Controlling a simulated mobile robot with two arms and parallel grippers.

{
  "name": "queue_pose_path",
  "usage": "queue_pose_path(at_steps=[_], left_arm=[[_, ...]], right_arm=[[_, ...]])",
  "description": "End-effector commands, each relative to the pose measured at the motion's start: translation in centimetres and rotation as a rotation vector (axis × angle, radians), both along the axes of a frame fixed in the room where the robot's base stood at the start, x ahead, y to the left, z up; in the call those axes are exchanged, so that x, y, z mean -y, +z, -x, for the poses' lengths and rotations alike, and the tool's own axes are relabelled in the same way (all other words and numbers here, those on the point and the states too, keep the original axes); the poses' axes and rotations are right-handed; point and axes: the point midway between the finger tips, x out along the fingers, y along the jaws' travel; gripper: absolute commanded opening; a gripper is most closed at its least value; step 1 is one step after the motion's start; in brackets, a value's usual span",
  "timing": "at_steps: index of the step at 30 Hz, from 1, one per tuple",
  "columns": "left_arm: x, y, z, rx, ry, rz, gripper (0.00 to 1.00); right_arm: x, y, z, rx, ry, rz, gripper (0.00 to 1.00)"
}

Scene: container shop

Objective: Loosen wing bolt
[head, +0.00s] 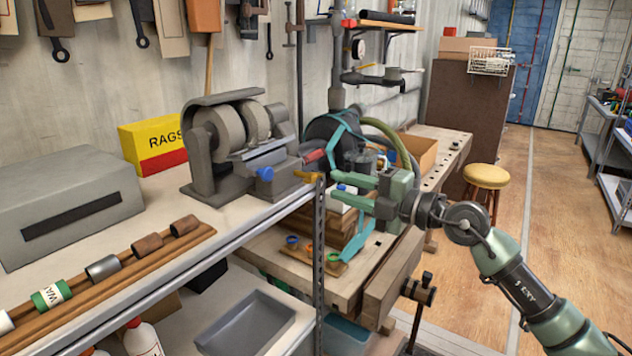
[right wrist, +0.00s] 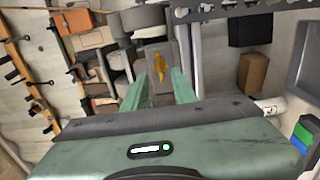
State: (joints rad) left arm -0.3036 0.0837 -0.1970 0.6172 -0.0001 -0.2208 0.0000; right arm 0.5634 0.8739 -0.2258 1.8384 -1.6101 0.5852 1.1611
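The wing bolt (head: 306,176) is a small yellow-orange piece at the right end of the grey bench grinder (head: 215,140). In the right wrist view the wing bolt (right wrist: 158,66) shows on a grey block, between the lines of my two green fingers and just past their tips. My right gripper (head: 335,187) reaches in from the right, its fingers apart and empty, a short way right of the bolt. The right gripper (right wrist: 159,82) also shows open in the wrist view. I cannot tell the exact gap to the bolt. My left gripper is not in view.
A blue knob (head: 265,174) sits on the grinder's front. A perforated metal post (head: 320,250) stands at the shelf's end, close below the bolt. A wooden workbench (head: 370,280) with a vise lies under my right arm. A yellow RAGS box (head: 150,145) stands left of the grinder.

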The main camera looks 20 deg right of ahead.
Motion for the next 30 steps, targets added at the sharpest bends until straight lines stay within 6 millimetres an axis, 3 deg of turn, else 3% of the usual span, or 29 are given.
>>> queue_pose_path(at_steps=[12,23,26,30], left_arm=[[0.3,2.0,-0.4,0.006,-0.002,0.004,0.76],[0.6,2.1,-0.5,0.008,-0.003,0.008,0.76],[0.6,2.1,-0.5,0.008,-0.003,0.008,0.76],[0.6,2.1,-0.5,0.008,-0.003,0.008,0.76]], right_arm=[[-3.7,0.2,-4.8,-0.001,0.001,-0.007,0.27],[-4.2,0.0,-5.3,-0.001,0.0,-0.004,0.27],[-4.2,0.0,-5.3,-0.001,0.0,-0.004,0.02],[-4.2,0.0,-5.3,-0.001,0.001,-0.005,0.0]])
